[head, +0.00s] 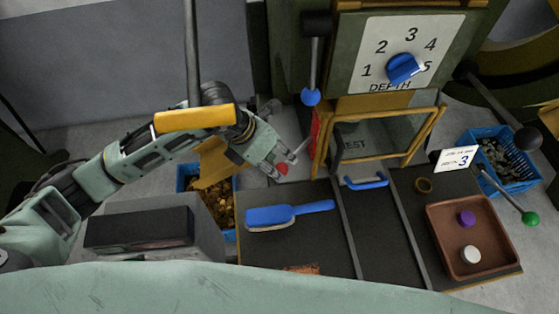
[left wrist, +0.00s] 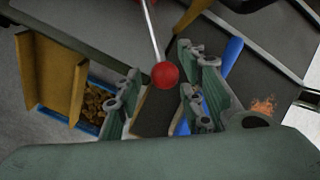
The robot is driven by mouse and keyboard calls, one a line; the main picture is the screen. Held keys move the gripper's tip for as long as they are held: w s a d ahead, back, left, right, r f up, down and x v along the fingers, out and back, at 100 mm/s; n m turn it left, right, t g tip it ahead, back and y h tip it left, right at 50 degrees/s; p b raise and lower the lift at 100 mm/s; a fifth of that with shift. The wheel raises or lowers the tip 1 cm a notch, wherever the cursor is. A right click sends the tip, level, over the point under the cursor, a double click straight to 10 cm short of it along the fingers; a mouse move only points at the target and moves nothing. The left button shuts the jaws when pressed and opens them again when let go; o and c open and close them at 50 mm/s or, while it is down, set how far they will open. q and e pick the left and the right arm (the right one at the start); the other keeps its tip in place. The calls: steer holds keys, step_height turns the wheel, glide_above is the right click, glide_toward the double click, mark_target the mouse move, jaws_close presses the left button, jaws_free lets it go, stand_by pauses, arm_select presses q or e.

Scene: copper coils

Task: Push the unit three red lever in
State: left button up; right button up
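The red lever shows in the left wrist view as a red ball knob (left wrist: 165,75) on a thin silver rod that runs up out of the picture. In the head view the red knob (head: 283,169) shows at my left gripper's fingertips, left of the yellow-framed glass box. My left gripper (head: 281,161) is open. In the left wrist view its fingers (left wrist: 160,84) stand either side of the knob, with small gaps that look clear of contact. My right gripper is not in view.
A depth dial (head: 404,69) stands above the glass box (head: 375,140). A blue-knobbed lever (head: 311,97) hangs nearby. A blue brush (head: 285,214) lies on the dark bench. A brown tray (head: 438,225), a card reading 3 (head: 457,159) and a green-knobbed lever (head: 530,218) are right.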

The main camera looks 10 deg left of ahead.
arm_select(q)
steer(key=v, duration=0.5)
stand_by(0.5)
